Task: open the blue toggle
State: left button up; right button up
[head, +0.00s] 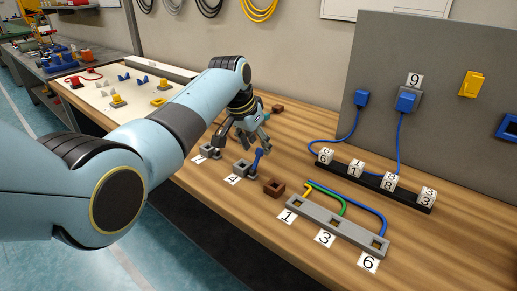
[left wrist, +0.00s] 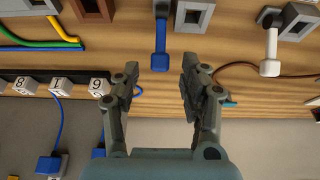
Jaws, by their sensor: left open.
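The blue toggle (head: 259,155) stands on a small grey base (head: 242,167) beside the label 4 on the wooden workbench. In the left wrist view the blue toggle (left wrist: 160,45) points down the picture, its end just ahead of the gap between my fingers. My left gripper (head: 246,130) is above the bench, just behind the toggle in the head view. Its fingers (left wrist: 160,72) are apart, one on each side of the toggle's line, with nothing between them. I cannot tell whether they touch the toggle. My right gripper is not in view.
A white toggle (left wrist: 271,50) stands beside the blue one. A brown block (head: 274,187) and a grey strip (head: 330,224) with coloured cables are at the near side. A black rail (head: 368,181) with white number cubes lies in front of the grey panel (head: 430,70).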

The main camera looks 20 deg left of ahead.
pick_arm(q)
jog(key=shift+x, duration=1)
jog(key=shift+c, duration=0.2)
grip_shut()
